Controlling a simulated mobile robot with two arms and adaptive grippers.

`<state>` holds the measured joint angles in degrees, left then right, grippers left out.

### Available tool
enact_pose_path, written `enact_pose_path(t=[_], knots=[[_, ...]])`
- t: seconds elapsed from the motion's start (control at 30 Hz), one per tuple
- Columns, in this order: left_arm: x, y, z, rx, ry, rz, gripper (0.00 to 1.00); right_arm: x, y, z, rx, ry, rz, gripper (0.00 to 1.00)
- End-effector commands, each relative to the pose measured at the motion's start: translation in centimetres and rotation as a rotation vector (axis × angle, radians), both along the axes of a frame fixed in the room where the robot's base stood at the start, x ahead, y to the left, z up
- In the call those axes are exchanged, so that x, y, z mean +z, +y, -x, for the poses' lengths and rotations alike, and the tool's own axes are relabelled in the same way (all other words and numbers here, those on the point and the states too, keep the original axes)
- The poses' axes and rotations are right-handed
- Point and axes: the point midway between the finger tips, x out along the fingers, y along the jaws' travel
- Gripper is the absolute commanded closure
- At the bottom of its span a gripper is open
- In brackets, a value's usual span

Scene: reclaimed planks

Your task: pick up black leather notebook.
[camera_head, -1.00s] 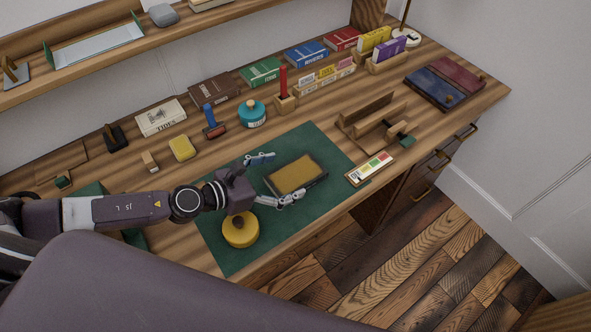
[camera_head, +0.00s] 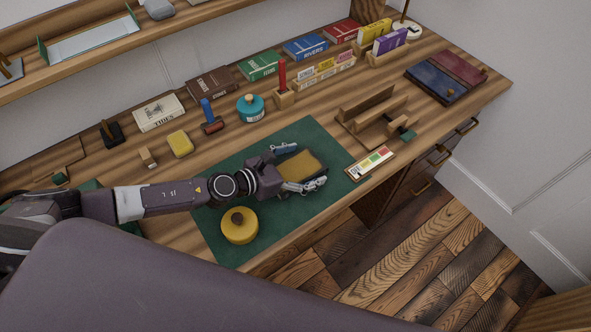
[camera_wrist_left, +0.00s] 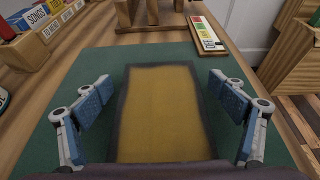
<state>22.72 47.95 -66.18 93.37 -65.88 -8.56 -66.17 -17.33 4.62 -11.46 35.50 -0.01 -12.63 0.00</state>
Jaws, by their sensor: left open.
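A flat rectangular thing with black edges and a mustard top face (camera_head: 304,166) lies on the green mat (camera_head: 225,178). It fits the black leather notebook best, though its cover is mostly mustard. In the left wrist view it (camera_wrist_left: 160,115) lies lengthwise between the fingers. My left gripper (camera_head: 309,164) is open over it, one finger along each long side. The wrist view shows the left gripper (camera_wrist_left: 160,82) with green gaps between both fingers and the notebook. The gripper body hides the notebook's near end. My right gripper does not show.
A label strip (camera_head: 370,163) and a wooden rack (camera_head: 375,115) stand beyond the notebook. Books and stamps line the back.

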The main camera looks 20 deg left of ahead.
Motion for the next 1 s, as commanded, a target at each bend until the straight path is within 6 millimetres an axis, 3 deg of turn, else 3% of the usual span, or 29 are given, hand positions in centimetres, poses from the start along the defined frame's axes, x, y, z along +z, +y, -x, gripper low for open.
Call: enact_pose_path(t=[0.27, 0.73, 1.0], knots=[[-0.17, -0.20, -0.24, 0.000, 0.001, -0.001, 0.12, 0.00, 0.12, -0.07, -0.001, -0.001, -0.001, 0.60], [-0.15, -0.18, -0.23, 0.000, 0.000, 0.000, 0.62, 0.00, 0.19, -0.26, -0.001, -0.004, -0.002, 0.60], [0.04, -0.19, -0.29, 0.000, -0.001, 0.001, 0.63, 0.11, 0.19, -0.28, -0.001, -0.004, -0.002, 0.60]])
